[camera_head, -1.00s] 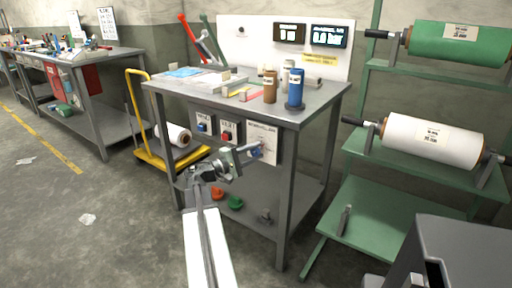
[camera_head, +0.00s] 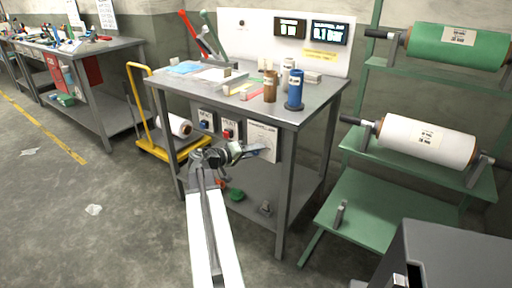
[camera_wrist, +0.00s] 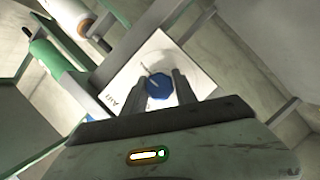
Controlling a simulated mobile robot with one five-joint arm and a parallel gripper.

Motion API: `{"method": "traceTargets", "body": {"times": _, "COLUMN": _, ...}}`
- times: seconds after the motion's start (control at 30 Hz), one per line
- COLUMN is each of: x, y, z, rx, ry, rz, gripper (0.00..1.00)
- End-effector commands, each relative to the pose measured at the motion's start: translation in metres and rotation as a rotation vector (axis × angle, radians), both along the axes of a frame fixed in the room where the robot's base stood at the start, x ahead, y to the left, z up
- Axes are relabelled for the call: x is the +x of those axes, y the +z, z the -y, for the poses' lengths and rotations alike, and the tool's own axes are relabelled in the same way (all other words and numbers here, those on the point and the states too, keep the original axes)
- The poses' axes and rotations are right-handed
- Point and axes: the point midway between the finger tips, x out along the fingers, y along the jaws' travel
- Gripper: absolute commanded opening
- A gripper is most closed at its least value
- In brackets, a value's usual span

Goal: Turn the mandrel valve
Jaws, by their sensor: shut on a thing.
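The mandrel valve is a blue knob (camera_wrist: 159,87) on a white plate (camera_wrist: 150,62) in the wrist view. In the head view the plate (camera_head: 263,141) hangs on the front of the metal bench, and my arm partly covers the knob. My gripper (camera_wrist: 166,88) reaches to the plate with one finger on each side of the knob. The gripper is shut on the knob. It also shows in the head view (camera_head: 252,151). Any marks beneath the fingers are hidden.
The bench (camera_head: 235,88) holds bottles, a blue cylinder (camera_head: 295,89) and levers. Two switch plates (camera_head: 229,130) sit left of the valve plate. A green rack (camera_head: 392,205) with film rolls stands at right, a yellow cart (camera_head: 150,140) at left. The floor at front left is open.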

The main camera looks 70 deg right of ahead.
Motion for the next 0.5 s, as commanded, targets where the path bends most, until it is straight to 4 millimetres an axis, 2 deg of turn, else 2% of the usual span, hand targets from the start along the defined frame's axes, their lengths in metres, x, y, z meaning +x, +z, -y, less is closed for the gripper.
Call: {"method": "traceTargets", "body": {"times": 0.5, "x": -0.0027, "y": -0.0011, "z": -0.0009, "rx": -0.022, "ry": -0.008, "rz": 0.101, "gripper": 0.00}}
